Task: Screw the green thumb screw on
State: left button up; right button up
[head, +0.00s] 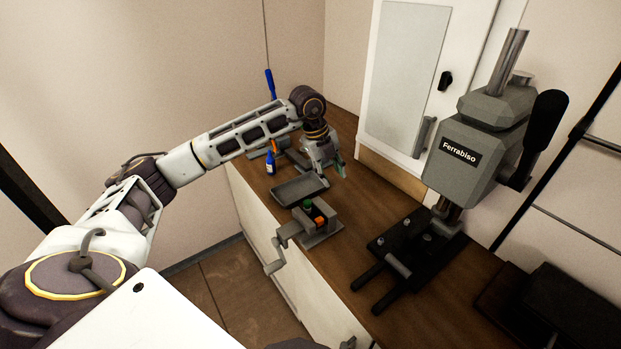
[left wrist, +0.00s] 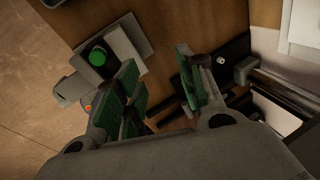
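The green thumb screw (head: 307,204) is a small green knob at a grey vise (head: 322,239) on the bench. In the left wrist view the round green screw top (left wrist: 97,57) shows on the grey vise body (left wrist: 127,41), left of my fingers. Whether it is threaded in or only resting there, I cannot tell. An orange part (head: 319,221) sits beside it in the vise. My left gripper (head: 338,170) is above the bench, behind and right of the screw in the head view. Its green-padded fingers (left wrist: 157,65) are apart, with nothing between them.
A grey tray (head: 299,190) lies behind the vise. A blue spray bottle (head: 270,161) stands at the bench's back left. A grey press (head: 467,165) with a black base stands to the right. Brown bench top (head: 362,222) is bare between vise and press.

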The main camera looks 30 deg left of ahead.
pick_arm(q)
jog(key=s+a+n+g+y, duration=0.1)
jog(key=s+a+n, duration=0.1)
jog(key=s+a+f+n+y, duration=0.1)
jog(key=s+a+n, duration=0.1)
jog(key=shift+a+g, duration=0.4)
jog(key=shift+s+a+n, duration=0.15)
jog(key=shift+s+n, duration=0.1)
jog(key=shift+n, duration=0.25)
jog(key=shift+s+n+y, duration=0.1)
jog(key=shift+n+y, duration=0.2)
jog(key=shift+n, duration=0.5)
pick_arm(e)
jog(key=shift+a, duration=0.15)
pick_arm(q)
jog(key=shift+f, duration=0.1)
